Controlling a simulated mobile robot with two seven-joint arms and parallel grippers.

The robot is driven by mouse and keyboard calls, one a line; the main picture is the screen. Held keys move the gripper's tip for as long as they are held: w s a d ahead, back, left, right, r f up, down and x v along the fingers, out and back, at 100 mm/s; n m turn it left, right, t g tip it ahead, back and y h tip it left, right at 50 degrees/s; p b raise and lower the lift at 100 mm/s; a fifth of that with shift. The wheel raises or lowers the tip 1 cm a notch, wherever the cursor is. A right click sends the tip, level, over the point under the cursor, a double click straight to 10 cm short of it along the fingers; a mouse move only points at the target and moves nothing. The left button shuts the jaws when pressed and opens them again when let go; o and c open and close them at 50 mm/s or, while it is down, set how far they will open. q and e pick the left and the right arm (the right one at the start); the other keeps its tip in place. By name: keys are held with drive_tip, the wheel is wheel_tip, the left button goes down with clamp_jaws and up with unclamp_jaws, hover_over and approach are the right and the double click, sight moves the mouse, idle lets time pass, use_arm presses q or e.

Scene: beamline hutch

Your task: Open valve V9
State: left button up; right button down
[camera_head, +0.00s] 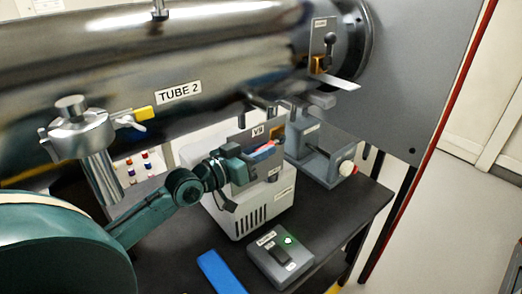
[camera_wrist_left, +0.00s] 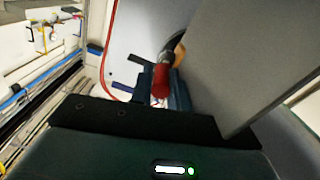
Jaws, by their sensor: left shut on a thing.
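The grey plate labelled V9 (camera_head: 244,137) stands under the big steel tube, at the middle of the head view. A valve handle with a red grip (camera_head: 263,151) is in front of the plate. My left gripper (camera_head: 256,160) reaches it from the left and is shut on the red grip. In the left wrist view the red grip (camera_wrist_left: 161,84) sits between my two teal fingers, with a dark shaft and a brass-coloured part behind it. The fingers partly hide the handle in the head view. My right gripper is not in view.
The tube marked TUBE 2 (camera_head: 225,88) runs close above my arm. A white vented box (camera_head: 250,215) stands behind the gripper on the dark table. A grey device with a green light (camera_head: 280,260) and a blue item (camera_head: 219,272) lie in front. Another lever (camera_head: 338,82) projects at upper right.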

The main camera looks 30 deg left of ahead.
use_arm(q)
clamp_jaws()
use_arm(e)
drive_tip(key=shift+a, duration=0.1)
use_arm(q)
drive_tip(key=shift+f+t+b, duration=0.3)
drive_tip(key=shift+f+b, duration=0.2)
drive_tip(key=shift+b, duration=0.6)
drive_tip(key=t+b, duration=0.1)
drive_tip(key=b, duration=0.2)
drive_tip(key=shift+f+h, duration=0.3)
drive_tip(key=shift+f, duration=0.1)
drive_tip(key=shift+w+d+f+t+h+b, duration=0.1)
drive_tip(key=shift+f+t+h+b, duration=0.15)
drive_tip(key=shift+t+b, duration=0.9)
drive_tip(key=shift+w+a+f+t+h+b, duration=0.1)
drive_tip(key=shift+w+f+t+h+b, duration=0.1)
drive_tip(key=shift+b, duration=1.8)
drive_tip(key=shift+w+d+f+t+h+b, duration=0.1)
drive_tip(key=shift+f+t+h+b, duration=0.15)
drive_tip(key=shift+t+b, duration=0.9)
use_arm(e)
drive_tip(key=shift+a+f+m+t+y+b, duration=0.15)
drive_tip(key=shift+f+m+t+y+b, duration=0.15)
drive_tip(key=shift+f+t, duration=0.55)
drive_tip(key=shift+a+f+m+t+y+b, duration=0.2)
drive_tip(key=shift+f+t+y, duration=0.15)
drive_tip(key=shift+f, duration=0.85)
use_arm(q)
drive_tip(key=shift+g, duration=0.5)
